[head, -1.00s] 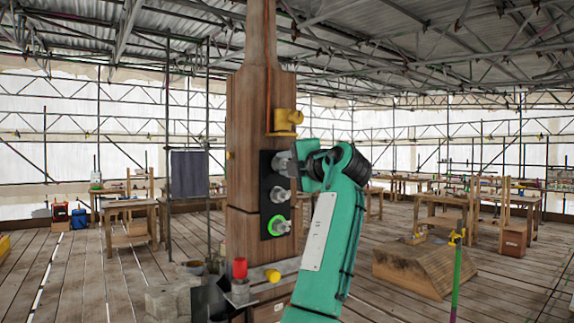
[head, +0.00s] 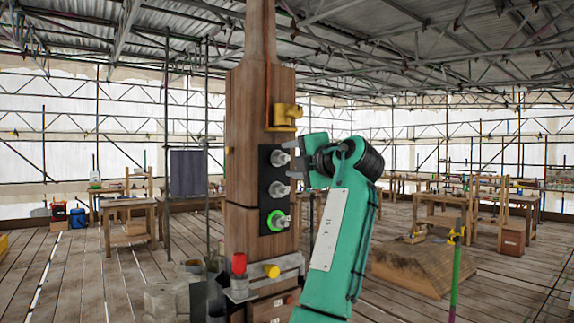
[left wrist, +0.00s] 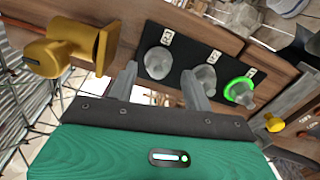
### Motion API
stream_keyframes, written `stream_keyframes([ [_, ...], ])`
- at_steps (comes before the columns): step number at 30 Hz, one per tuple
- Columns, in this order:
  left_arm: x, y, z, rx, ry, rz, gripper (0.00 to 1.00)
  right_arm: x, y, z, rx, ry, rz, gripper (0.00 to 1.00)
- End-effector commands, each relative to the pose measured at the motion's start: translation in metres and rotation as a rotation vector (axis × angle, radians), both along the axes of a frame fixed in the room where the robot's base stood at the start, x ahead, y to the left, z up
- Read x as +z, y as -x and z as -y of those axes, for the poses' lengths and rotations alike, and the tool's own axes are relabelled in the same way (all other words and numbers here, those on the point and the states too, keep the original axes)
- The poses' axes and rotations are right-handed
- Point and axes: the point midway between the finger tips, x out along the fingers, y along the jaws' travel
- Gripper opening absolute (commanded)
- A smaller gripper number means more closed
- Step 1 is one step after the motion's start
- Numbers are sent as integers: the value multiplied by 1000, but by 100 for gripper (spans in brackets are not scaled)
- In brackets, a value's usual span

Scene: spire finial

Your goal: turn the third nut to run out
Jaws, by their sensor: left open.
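A black plate (head: 266,214) on the wooden spire post carries three grey nuts in a column. The top nut (head: 280,158) and middle nut (head: 279,190) are plain. The lowest nut (head: 278,222) has a bright green ring around its base. In the left wrist view the ringed nut (left wrist: 240,92) is at the right end of the row, with the middle nut (left wrist: 204,78) and top nut (left wrist: 158,63) to its left. My left gripper (left wrist: 160,76) is open and empty, its fingers pointing at the plate near the top nut, apart from it. My right gripper is out of view.
A yellow fitting (head: 286,117) juts from the post just above the plate. A metal bracket (head: 262,278) with a red cap (head: 239,264) and a yellow knob (head: 272,271) sits below.

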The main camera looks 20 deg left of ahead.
Motion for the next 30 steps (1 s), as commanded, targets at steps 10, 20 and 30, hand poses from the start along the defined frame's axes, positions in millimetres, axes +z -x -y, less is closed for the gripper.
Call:
stream_keyframes([
  [10,-3,48,62,0,-3,3,50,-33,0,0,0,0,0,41],
  [20,-1,66,86,-1,0,0,50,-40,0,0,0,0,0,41],
  [30,-1,66,87,-1,0,-1,50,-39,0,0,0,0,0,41],
])
